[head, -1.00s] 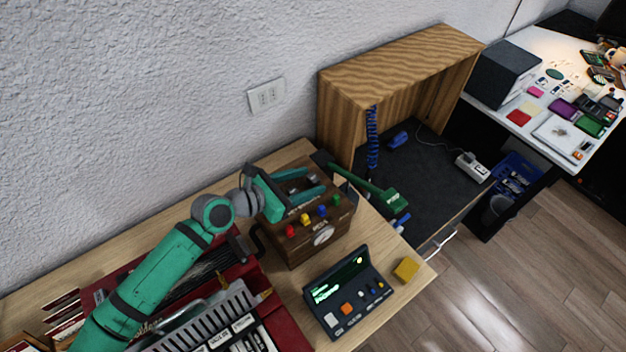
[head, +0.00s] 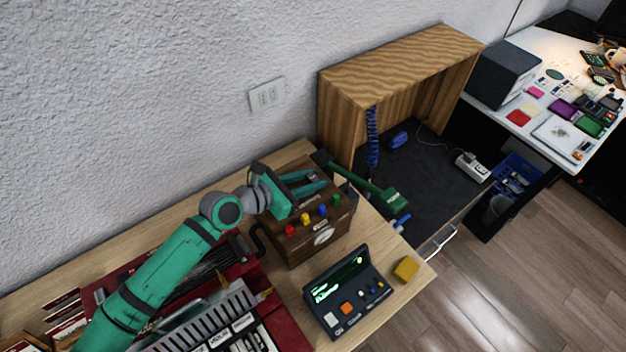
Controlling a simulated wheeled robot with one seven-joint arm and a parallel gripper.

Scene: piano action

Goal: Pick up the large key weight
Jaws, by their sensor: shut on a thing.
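My gripper (head: 318,181) is over the open top of a brown wooden box (head: 318,232) with coloured knobs on its front. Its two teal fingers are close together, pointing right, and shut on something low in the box. The held thing is mostly hidden between the fingers and by the box; from its place I take it to be the large key weight, but its shape and size cannot be made out.
A dark console with a lit screen (head: 345,290) and a yellow block (head: 405,269) are in front of the box. A green-handled tool (head: 372,188) lies just right of it. The red piano-action case (head: 285,325) is at the lower left.

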